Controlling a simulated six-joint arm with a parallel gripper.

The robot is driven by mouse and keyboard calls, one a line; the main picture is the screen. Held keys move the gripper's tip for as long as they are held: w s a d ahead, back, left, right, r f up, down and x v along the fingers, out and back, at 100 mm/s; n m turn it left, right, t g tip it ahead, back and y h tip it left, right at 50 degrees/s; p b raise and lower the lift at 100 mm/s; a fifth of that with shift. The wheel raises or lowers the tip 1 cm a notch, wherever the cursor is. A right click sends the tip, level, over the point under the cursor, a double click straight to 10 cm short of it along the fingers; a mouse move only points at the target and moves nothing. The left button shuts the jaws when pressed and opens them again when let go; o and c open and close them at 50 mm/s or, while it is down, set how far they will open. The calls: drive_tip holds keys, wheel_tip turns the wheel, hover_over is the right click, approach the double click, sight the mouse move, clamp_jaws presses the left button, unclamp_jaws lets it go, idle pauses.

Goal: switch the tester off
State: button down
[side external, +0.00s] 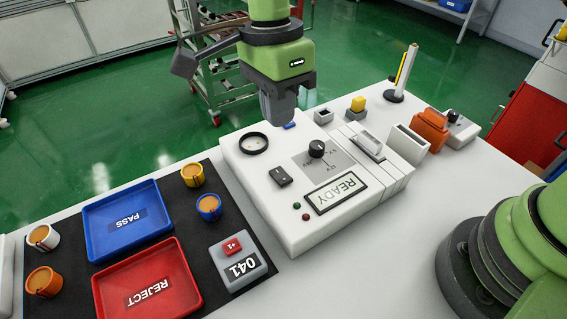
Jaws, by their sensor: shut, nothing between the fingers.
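The tester (303,235) is a white box on the table with a lit display (337,192) that reads READY, upside down in this view. A black rotary knob (316,149) stands on a grey marked dial plate; its exact pointing is too small to tell. A dark rocker switch (280,176) lies left of the knob, and its tilt is unclear. A red and a green lamp sit beside the display. My gripper (279,122) is shut and empty, pointing down over the tester's far edge, beside a small blue part (290,126) and behind the round black-rimmed socket (254,143).
A blue PASS tray (168,232) and red REJECT tray (190,296) lie on a black mat at left, with several small pots and a grey 041 counter (233,272). An orange block (432,123), a yellow-topped block (357,103) and an upright post (402,75) stand at right.

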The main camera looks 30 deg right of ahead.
sight(280, 174)
drive_tip(key=f, duration=0.3)
drive_tip(key=s+f, duration=0.1)
drive_tip(key=f, duration=0.6)
drive_tip(key=shift+s+f, duration=0.15)
drive_tip(key=shift+f, duration=0.1)
drive_tip(key=shift+s+f, duration=0.4)
drive_tip(key=shift+f, duration=0.2)
drive_tip(key=shift+w+r, duration=0.25)
drive_tip(key=shift+w, duration=0.7)
wheel_tip(280, 174, up, 14)
drive_tip(key=w, duration=0.1)
drive_tip(key=shift+w+r, duration=0.15)
drive_tip(key=shift+r, duration=0.05)
